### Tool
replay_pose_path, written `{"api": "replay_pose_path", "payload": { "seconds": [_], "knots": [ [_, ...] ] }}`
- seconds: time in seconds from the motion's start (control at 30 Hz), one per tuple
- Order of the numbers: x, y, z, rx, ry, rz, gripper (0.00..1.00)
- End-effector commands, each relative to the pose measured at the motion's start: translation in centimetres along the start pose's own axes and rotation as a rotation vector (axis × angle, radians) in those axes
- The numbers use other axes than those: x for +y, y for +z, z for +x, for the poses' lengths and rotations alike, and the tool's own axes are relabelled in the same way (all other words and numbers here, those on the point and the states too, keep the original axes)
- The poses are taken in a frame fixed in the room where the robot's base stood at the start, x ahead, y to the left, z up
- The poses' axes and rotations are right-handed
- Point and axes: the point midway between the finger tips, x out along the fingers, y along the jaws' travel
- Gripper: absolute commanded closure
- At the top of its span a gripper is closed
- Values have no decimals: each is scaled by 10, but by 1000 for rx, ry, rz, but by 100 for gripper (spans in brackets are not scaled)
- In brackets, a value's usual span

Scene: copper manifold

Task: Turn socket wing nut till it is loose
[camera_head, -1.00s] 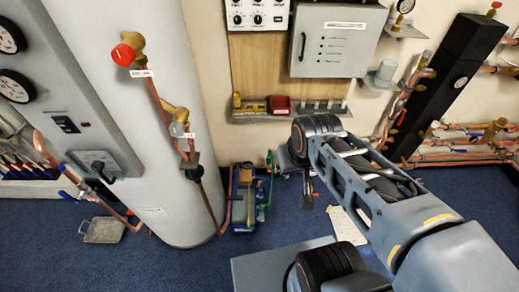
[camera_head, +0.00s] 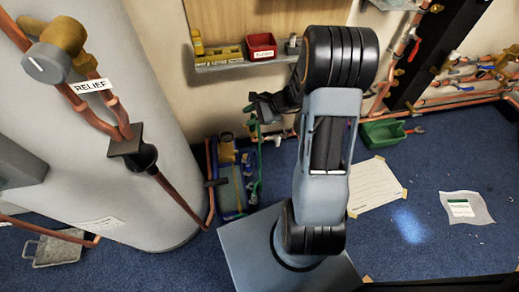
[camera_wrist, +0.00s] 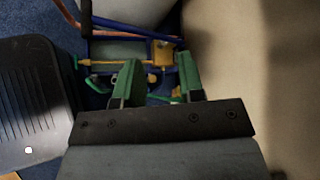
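I cannot make out a socket wing nut for certain in either view. My gripper shows in the wrist view (camera_wrist: 160,75) with its two green fingers apart and nothing clearly between them. In the head view the dark end of my arm (camera_head: 268,106) hangs in front of the wall below the shelf, and its fingers are too small to tell. Beyond the fingers in the wrist view is a blue tote (camera_wrist: 115,50) with yellow parts. The tote also stands on the floor in the head view (camera_head: 230,184), partly overlapped by pipes and hoses.
A grey tank (camera_head: 130,190) with a RELIEF knob (camera_head: 46,62) and copper pipes stands left. A shelf (camera_head: 240,62) holds a red bin (camera_head: 262,46) and a yellow bin (camera_head: 220,55).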

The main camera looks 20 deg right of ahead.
Motion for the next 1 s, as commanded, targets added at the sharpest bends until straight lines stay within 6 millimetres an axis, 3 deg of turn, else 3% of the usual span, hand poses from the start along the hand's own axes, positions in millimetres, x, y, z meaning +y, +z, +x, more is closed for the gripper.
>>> {"api": "replay_pose_path", "payload": {
  "seconds": [0.03, 0.1, 0.2, 0.3, 0.4, 0.5, 0.67, 1.0],
  "knots": [
    [16, -60, 29, -16, -76, 133, 64],
    [23, -112, 47, -34, -185, 293, 64],
    [37, -181, 65, -47, -328, 488, 64],
    [54, -238, 78, -53, -449, 644, 64],
    [70, -280, 85, -53, -541, 757, 64],
    [81, -307, 89, -51, -602, 829, 64],
    [86, -327, 96, -49, -647, 880, 64],
    [56, -342, 145, -51, -652, 884, 64]
  ]
}}
